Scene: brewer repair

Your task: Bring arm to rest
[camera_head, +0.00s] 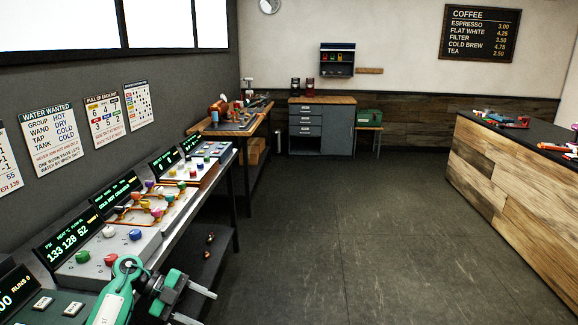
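My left arm (113,298), green and white, comes in at the bottom left, in front of the control bench. Its gripper (204,307) points right over the floor beside the bench. The two grey fingers are apart, with nothing seen between them. The lower finger is partly cut off by the picture's bottom edge. My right arm and its gripper are not in view.
The control bench along the left wall carries panels with coloured knobs (136,235) and lit displays (70,246). A wooden counter (505,190) with tools on top stands at the right. A grey drawer cabinet (322,128) is at the back. The middle floor (340,230) is clear.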

